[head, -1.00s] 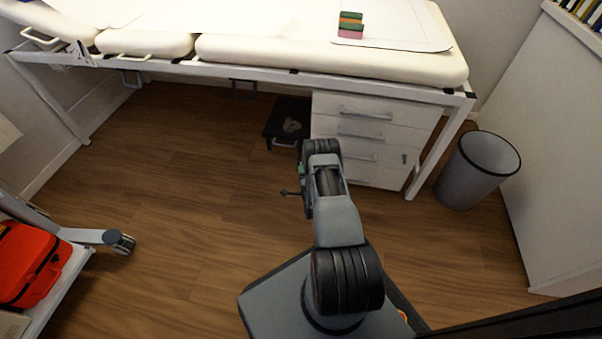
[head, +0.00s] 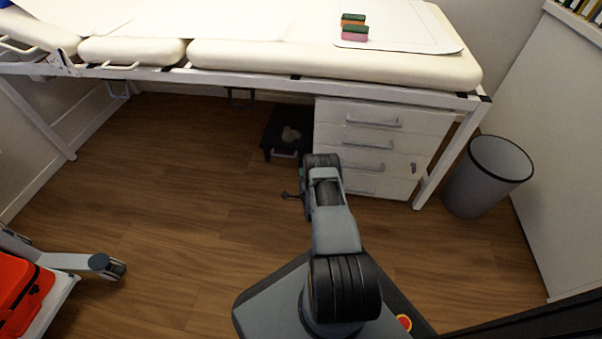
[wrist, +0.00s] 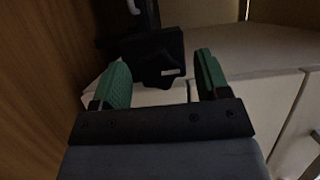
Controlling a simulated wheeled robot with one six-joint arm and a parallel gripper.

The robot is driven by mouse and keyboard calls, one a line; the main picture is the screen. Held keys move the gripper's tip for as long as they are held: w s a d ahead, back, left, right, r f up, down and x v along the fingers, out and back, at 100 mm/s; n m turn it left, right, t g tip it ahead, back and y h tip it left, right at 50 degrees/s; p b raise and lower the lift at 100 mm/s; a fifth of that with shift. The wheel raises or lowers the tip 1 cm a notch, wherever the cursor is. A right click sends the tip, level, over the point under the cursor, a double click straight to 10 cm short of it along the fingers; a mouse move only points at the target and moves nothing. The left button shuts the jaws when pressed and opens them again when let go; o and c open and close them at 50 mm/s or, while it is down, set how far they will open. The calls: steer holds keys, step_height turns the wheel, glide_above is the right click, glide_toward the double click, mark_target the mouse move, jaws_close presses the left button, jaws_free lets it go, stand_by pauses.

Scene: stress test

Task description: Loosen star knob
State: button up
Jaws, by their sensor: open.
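My gripper (wrist: 162,92) is open in the wrist view, with two green fingers apart and nothing held between them. Beyond the fingers is a dark block-like shape (wrist: 150,45) with a lobed lower edge and a small pale mark. It is too dark to tell whether this lobed part is the star knob. I cannot make out a star knob for certain in either view. In the head view my arm reaches toward the drawers, and my gripper is mostly hidden behind it.
A low black stand (head: 281,138) with a pale thing on it is under the white bed (head: 330,62), left of the white drawer unit (head: 372,145). A grey bin (head: 485,178) stands right. A cart with a red case (head: 20,292) is lower left. Floor between is clear.

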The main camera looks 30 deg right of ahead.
steer(key=shift+x, duration=0.85)
steer(key=shift+s+d, duration=0.1)
steer(key=shift+d, duration=0.05)
steer(key=shift+c, duration=0.3)
steer(key=shift+c, duration=0.7)
steer(key=c, duration=0.7)
